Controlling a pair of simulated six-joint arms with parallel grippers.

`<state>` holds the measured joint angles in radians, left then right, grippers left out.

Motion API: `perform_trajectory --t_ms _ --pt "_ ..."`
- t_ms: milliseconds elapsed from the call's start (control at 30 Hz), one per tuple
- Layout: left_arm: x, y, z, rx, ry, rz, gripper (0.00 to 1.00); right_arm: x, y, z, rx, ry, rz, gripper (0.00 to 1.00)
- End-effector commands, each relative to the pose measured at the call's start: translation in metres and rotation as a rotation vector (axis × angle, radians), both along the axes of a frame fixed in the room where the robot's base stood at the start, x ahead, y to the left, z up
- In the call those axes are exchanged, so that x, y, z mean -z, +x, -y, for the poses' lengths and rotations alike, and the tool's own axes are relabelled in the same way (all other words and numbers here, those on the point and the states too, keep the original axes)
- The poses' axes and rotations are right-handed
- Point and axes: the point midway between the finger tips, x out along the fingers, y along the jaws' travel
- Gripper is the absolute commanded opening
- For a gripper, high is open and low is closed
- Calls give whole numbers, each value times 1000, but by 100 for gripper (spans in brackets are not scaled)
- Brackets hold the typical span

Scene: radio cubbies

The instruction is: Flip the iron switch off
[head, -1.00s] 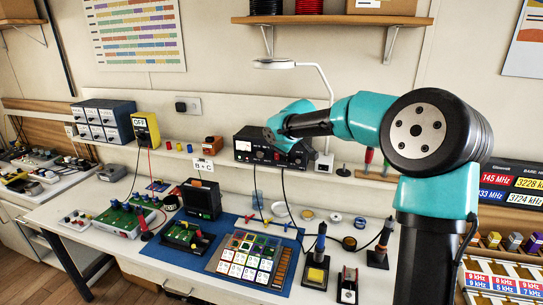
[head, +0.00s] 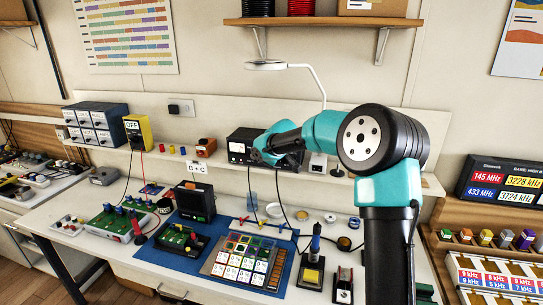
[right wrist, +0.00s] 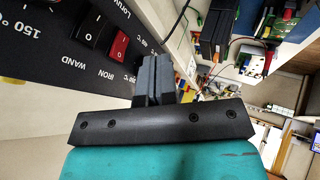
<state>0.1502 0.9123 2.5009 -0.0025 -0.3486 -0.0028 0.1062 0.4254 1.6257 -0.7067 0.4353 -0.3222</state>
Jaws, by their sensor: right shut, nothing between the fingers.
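The black soldering station (head: 238,149) stands on the shelf behind the workbench. In the right wrist view its dark front panel (right wrist: 50,60) fills the upper left. A red rocker switch (right wrist: 119,45) sits above the printed word IRON, and a black rocker switch (right wrist: 92,32) beside it sits above WAND. The tilt of the red rocker is hard to read. My right gripper (head: 259,157) is in front of the station and hides part of its front. Its fingers (right wrist: 155,72) are shut and empty, just right of the red switch; contact cannot be told. My left gripper is not in view.
A yellow meter (head: 138,131) and an orange device (head: 206,147) stand left of the station. Below are a blue mat (head: 160,254) with a black radio (head: 196,202), a card tray (head: 219,256), and soldering iron stands (head: 310,273). A lamp (head: 265,65) hangs above.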

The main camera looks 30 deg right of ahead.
Motion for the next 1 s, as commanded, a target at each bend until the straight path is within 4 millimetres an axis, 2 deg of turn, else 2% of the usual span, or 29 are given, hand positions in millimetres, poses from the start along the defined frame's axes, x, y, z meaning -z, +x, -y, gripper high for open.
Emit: perform_trajectory --t_ms 67,400,1000 --pt "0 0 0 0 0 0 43 12 9 1 0 0 -3 0" --pt "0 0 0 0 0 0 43 6 32 26 2 0 0 0" --pt "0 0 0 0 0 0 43 4 39 33 1 0 1 0"
